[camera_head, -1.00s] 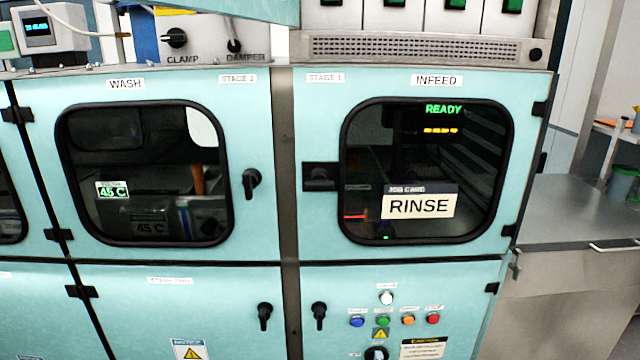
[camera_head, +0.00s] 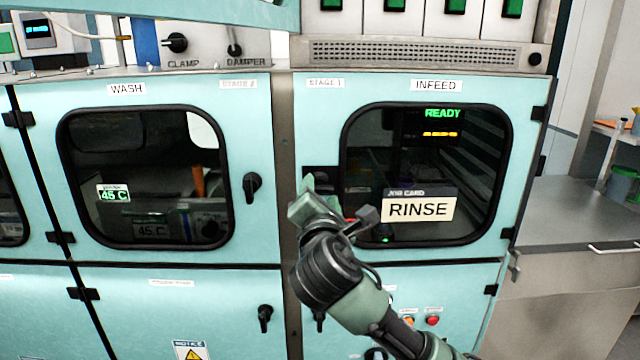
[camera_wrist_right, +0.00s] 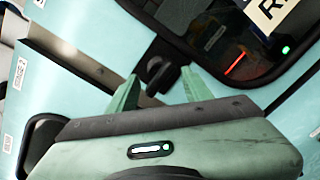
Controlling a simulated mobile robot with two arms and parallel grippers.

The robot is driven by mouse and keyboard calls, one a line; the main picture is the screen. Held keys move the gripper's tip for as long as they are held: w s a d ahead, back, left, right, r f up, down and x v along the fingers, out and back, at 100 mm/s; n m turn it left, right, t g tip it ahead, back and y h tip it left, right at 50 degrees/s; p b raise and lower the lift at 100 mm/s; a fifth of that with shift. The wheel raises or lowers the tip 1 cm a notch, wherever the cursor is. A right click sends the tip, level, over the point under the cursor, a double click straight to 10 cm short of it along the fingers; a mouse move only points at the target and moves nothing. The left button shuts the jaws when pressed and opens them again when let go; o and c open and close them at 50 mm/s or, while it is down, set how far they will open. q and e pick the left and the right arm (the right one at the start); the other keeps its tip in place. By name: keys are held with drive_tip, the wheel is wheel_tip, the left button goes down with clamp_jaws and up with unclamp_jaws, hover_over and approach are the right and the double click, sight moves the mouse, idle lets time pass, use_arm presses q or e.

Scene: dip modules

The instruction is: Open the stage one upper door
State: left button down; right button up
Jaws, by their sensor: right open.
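The stage one upper door (camera_head: 316,125) is a teal panel labelled STAGE 1 and INFEED, with a dark window. It looks shut. Its black handle (camera_wrist_right: 160,73) sits at the door's left edge; in the head view my right gripper partly covers it. My right gripper (camera_head: 314,184) is in front of that handle. In the right wrist view its two green fingers (camera_wrist_right: 160,88) are open, and the handle shows between and just beyond their tips. I cannot tell whether they touch it. My left gripper is not in view.
A WASH door (camera_head: 245,125) with a black handle (camera_head: 252,186) stands to the left, past a grey post (camera_head: 284,130). Lower panels carry knobs and buttons, partly hidden by my right arm. A steel counter (camera_head: 575,215) lies to the right of the machine.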

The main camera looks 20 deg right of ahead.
drive_tip(key=shift+p+x, duration=0.3)
drive_tip(key=shift+x, duration=1.4)
clamp_jaws()
drive_tip(key=shift+f, duration=0.1)
